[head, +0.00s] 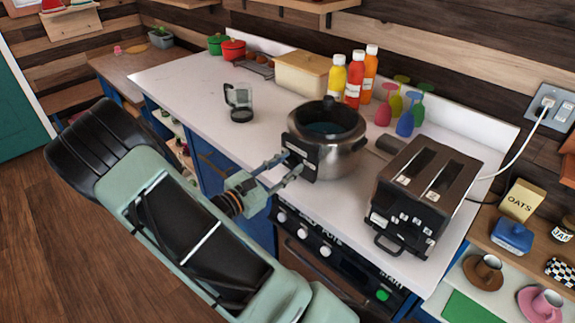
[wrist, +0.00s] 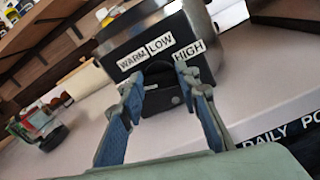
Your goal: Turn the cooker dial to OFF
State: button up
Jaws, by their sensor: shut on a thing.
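No OFF label can be read. The black dial (wrist: 159,74) sits just below the labels, between my fingertips. My gripper (head: 287,166) reaches the cooker's front from the left and is shut on the dial, as the wrist view also shows (wrist: 165,88). The fingers hide the dial's sides, and I cannot tell which label it points to.
A black toaster (head: 425,185) stands close to the right of the cooker. A glass jug (head: 239,100) stands to the left. Sauce bottles (head: 354,78) and coloured glasses (head: 405,122) are behind. Stove knobs (head: 303,234) lie below the counter edge. The counter's left part is mostly clear.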

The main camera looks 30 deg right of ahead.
jog(key=o, duration=1.2)
jog(key=shift+c, duration=0.2)
jog(key=v, duration=1.2)
